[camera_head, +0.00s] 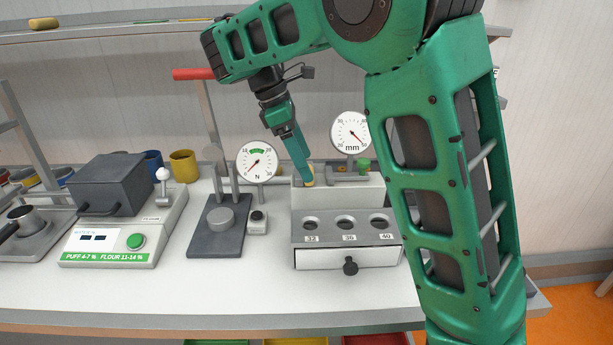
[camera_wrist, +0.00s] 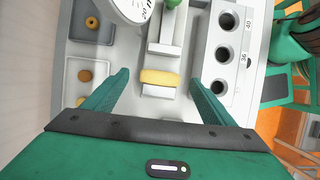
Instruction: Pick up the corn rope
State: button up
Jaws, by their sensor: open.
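The corn rope (camera_wrist: 160,78) is a short yellow roll in the wrist view. It lies crosswise on a pale narrow rest below the dial. A bit of yellow also shows at my fingertips in the head view (camera_head: 309,182). My gripper (camera_wrist: 157,88) is open, with one green finger on each side of the rope. Gaps show between the fingers and the rope's ends. In the head view my gripper (camera_head: 306,176) points down behind the hole block. Whether the fingertips are level with the rope in height I cannot tell.
A block with holes marked 32, 36 and 40 (camera_head: 345,240) stands in front of the gripper, above a knobbed drawer (camera_head: 350,260). An mm dial (camera_head: 350,132) and an N dial (camera_head: 257,162) stand close by. Trays with small brown pieces (camera_wrist: 88,88) lie left in the wrist view.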

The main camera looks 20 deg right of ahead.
jog(key=shift+x, duration=1.4)
jog(key=shift+c, duration=0.3)
jog(key=c, duration=0.8)
jog(key=shift+r, duration=0.15)
